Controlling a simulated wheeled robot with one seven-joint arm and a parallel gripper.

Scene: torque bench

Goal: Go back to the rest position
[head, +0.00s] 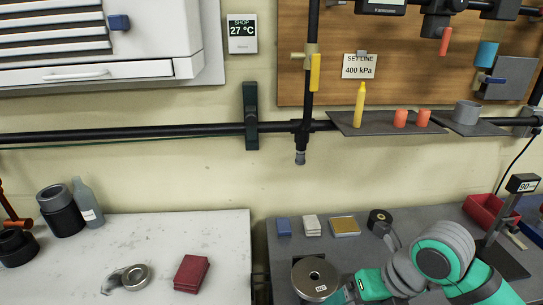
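My teal and grey arm (440,252) crosses the lower right of the head view, in front of the grey bench. No gripper fingers show in this view. The arm's teal section on the left ends close to a dark round disc (315,275) with a centre hole and a small label. I cannot tell whether the arm touches the disc. The arm hides part of the grey bench top.
The grey bench (288,250) holds a blue block (283,227), a white block (312,225), a yellow-topped pad (345,226), a red bin (484,211) and a stand with a display (522,184). The white bench (150,235) holds red cloths (192,273). A shelf (375,129) hangs above.

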